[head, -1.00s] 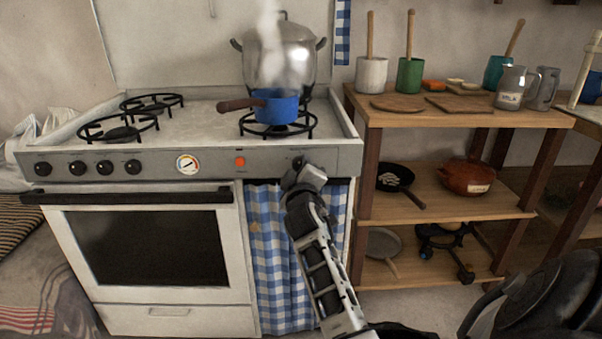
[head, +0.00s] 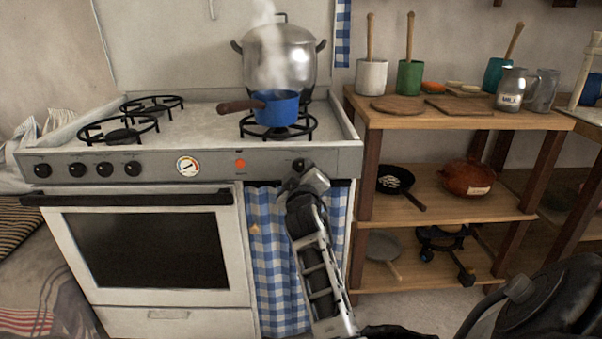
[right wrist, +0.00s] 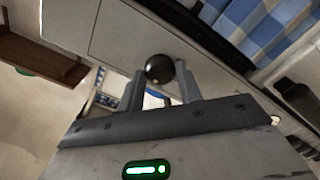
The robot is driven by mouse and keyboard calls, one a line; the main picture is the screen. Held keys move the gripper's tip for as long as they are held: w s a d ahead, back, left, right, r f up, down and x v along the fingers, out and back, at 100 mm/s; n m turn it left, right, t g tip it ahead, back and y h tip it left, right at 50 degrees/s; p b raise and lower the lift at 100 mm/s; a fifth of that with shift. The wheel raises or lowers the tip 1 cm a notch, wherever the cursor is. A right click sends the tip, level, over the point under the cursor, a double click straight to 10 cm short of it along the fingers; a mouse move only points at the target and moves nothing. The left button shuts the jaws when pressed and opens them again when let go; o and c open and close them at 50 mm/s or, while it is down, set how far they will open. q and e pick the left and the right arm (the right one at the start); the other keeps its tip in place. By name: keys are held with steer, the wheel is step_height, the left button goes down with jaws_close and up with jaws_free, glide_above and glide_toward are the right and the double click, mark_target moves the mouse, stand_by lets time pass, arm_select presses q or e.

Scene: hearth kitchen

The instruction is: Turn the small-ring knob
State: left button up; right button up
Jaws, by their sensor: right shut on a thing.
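The stove's front panel (head: 215,163) carries several black knobs. One black knob (head: 299,164) sits alone near the panel's right end; I take it as the small-ring knob. My right gripper (head: 297,178) is at this knob, coming from below. In the right wrist view the round black knob (right wrist: 158,68) sits between the two fingers of my right gripper (right wrist: 161,85), which are shut on it. The gripper partly hides the knob in the head view. I cannot read the knob's marking. My left gripper is not in view.
A blue saucepan (head: 277,108) stands on the front right ring, its handle pointing left. A large steaming pot (head: 280,58) stands behind it. The oven door handle (head: 125,198) juts out below the panel. A wooden shelf (head: 455,116) with kitchenware stands right of the stove.

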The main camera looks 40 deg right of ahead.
steer(key=o, duration=1)
